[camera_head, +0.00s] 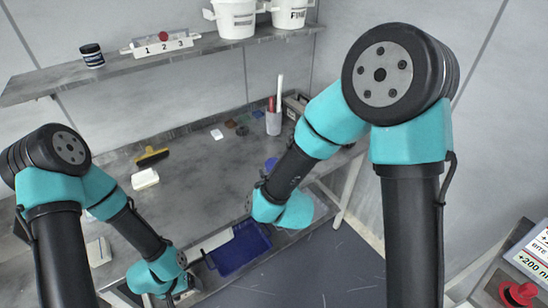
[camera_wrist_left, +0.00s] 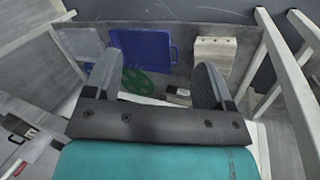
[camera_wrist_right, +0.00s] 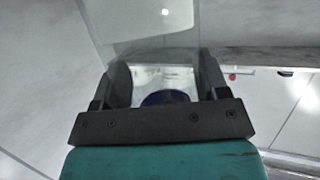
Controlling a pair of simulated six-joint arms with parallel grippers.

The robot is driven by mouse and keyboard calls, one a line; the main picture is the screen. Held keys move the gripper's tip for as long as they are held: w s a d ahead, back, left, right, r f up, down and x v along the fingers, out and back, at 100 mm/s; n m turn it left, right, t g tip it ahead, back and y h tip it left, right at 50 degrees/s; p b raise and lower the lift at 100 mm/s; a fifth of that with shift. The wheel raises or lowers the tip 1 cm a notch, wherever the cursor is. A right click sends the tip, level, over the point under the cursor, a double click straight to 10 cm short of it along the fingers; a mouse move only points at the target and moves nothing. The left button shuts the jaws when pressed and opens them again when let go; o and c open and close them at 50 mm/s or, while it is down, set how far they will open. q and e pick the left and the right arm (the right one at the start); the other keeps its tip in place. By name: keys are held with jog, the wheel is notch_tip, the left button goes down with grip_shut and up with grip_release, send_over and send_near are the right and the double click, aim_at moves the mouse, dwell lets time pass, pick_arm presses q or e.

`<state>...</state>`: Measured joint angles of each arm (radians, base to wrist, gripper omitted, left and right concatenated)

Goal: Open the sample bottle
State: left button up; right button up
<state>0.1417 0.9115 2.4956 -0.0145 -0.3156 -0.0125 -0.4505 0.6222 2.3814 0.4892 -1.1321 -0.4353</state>
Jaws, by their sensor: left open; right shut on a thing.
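In the right wrist view my right gripper (camera_wrist_right: 165,85) is shut on a pale, see-through thing that looks like the sample bottle (camera_wrist_right: 160,73). A dark blue round part (camera_wrist_right: 165,97) shows between the fingers, close to the palm; I cannot tell whether it is the bottle's cap. In the head view the right wrist hides its own fingers, and a blue round thing (camera_head: 271,163) shows just beyond it. My left gripper (camera_wrist_left: 155,85) is open and empty in the left wrist view, above the lower level; in the head view it is low at the left (camera_head: 186,292).
A blue tray (camera_head: 238,250) lies below the bench's front edge. A green disc (camera_wrist_left: 145,84) and a pale block with holes (camera_wrist_left: 214,53) lie nearby. On the bench (camera_head: 200,165) are a yellow-handled brush (camera_head: 151,156), a white block (camera_head: 145,179) and a pen cup (camera_head: 273,123). A shelf holds tubs (camera_head: 236,18).

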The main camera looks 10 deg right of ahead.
pick_arm(q)
jog(key=w+d+r+m+g+y, duration=0.1)
jog(key=w+d+r+m, duration=0.75)
jog(key=r+m, duration=0.3)
jog(key=w+d+r+m+g+y, duration=0.2)
jog(key=w+d+r+m, duration=0.5)
jog(key=w+r+m, duration=0.4)
jog(key=d+r+m, duration=0.4)
jog(key=d+r, duration=0.1)
jog(key=r, duration=0.1)
jog(key=d+r+m+t, duration=0.1)
jog(key=d+r+m, duration=0.4)
jog(key=r, duration=0.2)
jog(key=d+r+m+t+y, duration=0.1)
jog(key=d+r+m, duration=0.4)
jog(key=d+r, duration=0.1)
jog(key=shift+s+r+m, duration=0.25)
jog(key=shift+r, duration=0.05)
jog(key=shift+f, duration=0.15)
